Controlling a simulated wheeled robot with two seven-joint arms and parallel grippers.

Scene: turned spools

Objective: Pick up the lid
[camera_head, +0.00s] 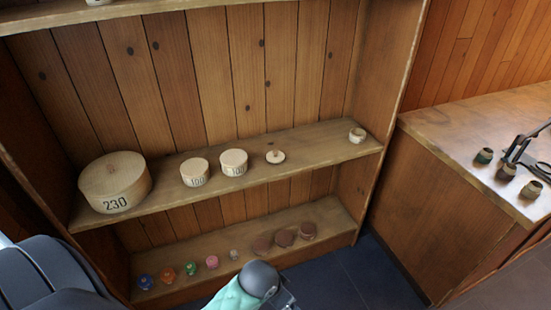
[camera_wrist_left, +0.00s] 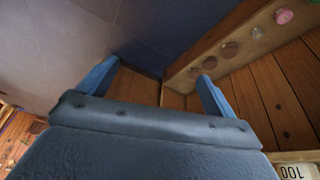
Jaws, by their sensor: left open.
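A small round pale wooden lid (camera_head: 275,156) with a knob on top lies on the middle shelf (camera_head: 310,147), to the right of two round boxes. It does not show clearly in the left wrist view. My left gripper (camera_wrist_left: 158,72) is open and empty, its two blue fingers spread with the dark floor and wooden cabinet beyond. In the head view, part of my left arm shows at the bottom centre, below and in front of the shelves, apart from the lid. My right gripper is not in view.
Round boxes marked 230 (camera_head: 115,181) and 100 (camera_head: 234,162) and a small ring-shaped piece (camera_head: 357,135) share the shelf. Small coloured pieces and brown discs (camera_head: 284,238) line the lower shelf. A side counter (camera_head: 450,135) holds spools and a dark tool.

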